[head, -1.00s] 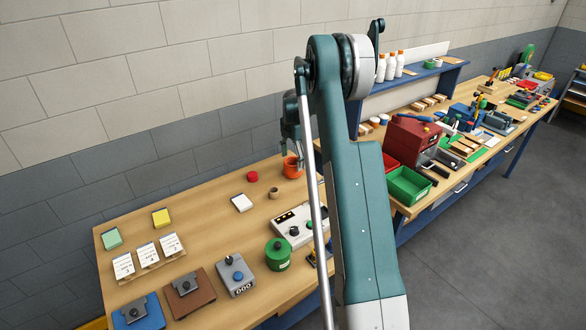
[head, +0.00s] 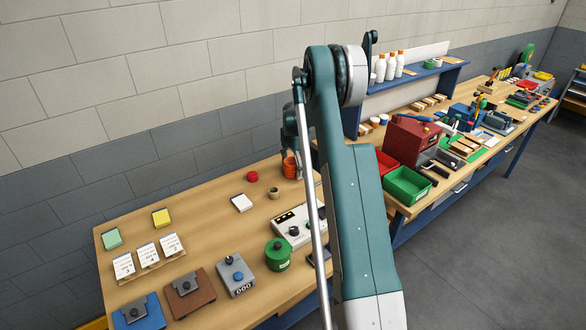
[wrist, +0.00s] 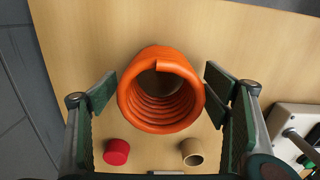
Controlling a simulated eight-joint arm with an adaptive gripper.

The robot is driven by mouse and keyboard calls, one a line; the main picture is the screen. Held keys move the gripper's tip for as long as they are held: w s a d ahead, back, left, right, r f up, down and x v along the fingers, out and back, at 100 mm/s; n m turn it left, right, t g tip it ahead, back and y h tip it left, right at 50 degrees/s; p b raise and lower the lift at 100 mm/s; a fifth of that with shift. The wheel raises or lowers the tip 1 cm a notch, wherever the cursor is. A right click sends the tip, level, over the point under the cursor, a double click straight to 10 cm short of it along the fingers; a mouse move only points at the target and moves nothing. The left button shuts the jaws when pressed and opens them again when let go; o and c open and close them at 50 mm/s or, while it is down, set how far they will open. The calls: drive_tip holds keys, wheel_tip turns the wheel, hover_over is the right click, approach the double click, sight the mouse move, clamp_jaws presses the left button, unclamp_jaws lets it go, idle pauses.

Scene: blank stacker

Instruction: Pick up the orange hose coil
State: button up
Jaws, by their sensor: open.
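The orange hose coil (wrist: 160,118) stands on the wooden bench in the middle of the wrist view, with its open top facing the camera. In the head view the coil (head: 290,168) is near the bench's back edge, partly hidden by my arm. My gripper (wrist: 160,92) is open, with one green-padded finger on the left of the coil and one on the right. A small gap shows between each finger and the coil. In the head view my gripper (head: 291,152) is at the coil, mostly hidden behind my arm.
A red cap (wrist: 117,152) and a tan ring (wrist: 192,152) lie close to the coil. A white control box (wrist: 295,125) is to the right. The wall is close behind.

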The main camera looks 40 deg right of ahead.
drive_tip(key=shift+c, duration=0.7)
drive_tip(key=c, duration=0.9)
drive_tip(key=shift+r, duration=0.15)
drive_tip(key=shift+r, duration=4.9)
